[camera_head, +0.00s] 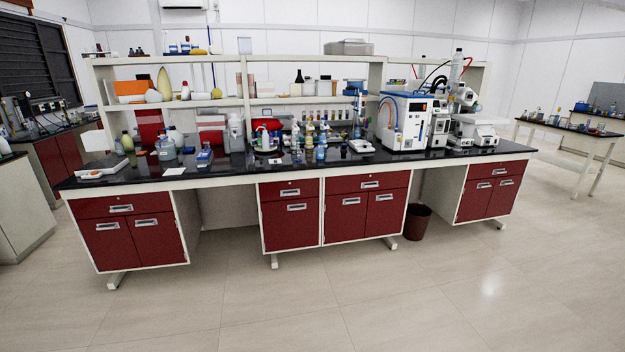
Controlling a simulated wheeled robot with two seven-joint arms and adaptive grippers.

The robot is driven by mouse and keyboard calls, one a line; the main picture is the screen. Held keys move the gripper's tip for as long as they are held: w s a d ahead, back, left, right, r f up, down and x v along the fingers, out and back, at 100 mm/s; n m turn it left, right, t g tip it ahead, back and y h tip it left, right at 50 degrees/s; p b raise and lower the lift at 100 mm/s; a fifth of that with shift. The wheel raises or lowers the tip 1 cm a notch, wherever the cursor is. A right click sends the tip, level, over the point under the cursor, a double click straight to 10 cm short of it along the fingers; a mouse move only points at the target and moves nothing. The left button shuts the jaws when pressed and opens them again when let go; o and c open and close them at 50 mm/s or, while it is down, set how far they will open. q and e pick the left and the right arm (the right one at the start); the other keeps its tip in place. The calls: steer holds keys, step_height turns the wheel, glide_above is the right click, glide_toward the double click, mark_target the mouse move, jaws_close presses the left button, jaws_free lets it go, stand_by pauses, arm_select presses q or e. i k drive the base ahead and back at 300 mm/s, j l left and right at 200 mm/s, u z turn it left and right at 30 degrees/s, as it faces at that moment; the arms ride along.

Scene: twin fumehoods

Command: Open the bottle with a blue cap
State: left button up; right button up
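Several small bottles stand on the black top of a long lab bench (235,170). A pale bluish bottle (167,149) stands toward the left end. A bottle with blue on it (321,148) stands in the crowded group near the middle. They are too small for me to tell for sure which one has a blue cap. Neither of my grippers is in view.
The bench has red cabinets (290,220) and shelves above it. A white instrument (405,120) and a microscope-like device (470,125) stand at the right. A dark bin (417,222) sits under the bench. The tiled floor (330,300) in front is clear.

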mark_target(320, 150)
steer(key=i, duration=3.85)
steer(key=z, duration=0.2)
